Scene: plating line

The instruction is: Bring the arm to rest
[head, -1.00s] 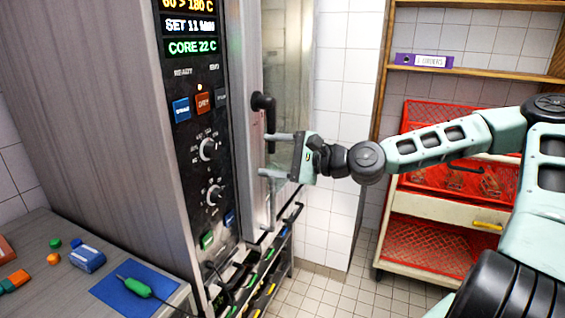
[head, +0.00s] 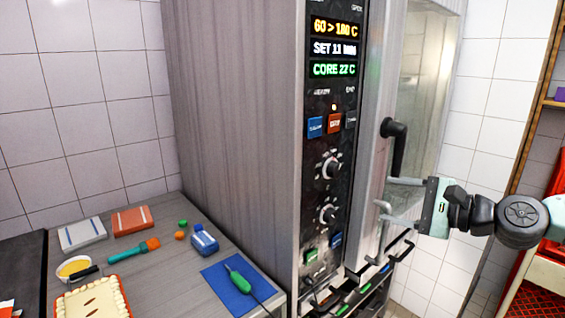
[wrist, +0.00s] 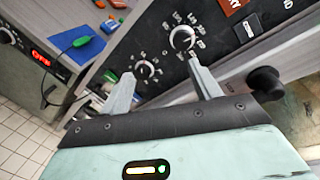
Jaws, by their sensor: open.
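My gripper (head: 385,198) is at the right of the head view, in front of the oven door, just below the black door handle (head: 393,147). Its two fingers are apart and nothing is between them. In the wrist view the open fingers (wrist: 163,88) point toward the oven's control panel (wrist: 160,50) with its knobs. The door handle also shows at the right of the wrist view (wrist: 266,82). Whether the fingers touch the oven cannot be told. My arm reaches in from the right edge of the head view.
The tall oven (head: 235,130) stands in the middle, its door looking closed. A counter at the left holds a blue mat (head: 238,288) with a green probe (head: 239,280), a blue box (head: 204,240), a brush (head: 135,251) and a pie (head: 90,300). A red-racked trolley stands at the far right.

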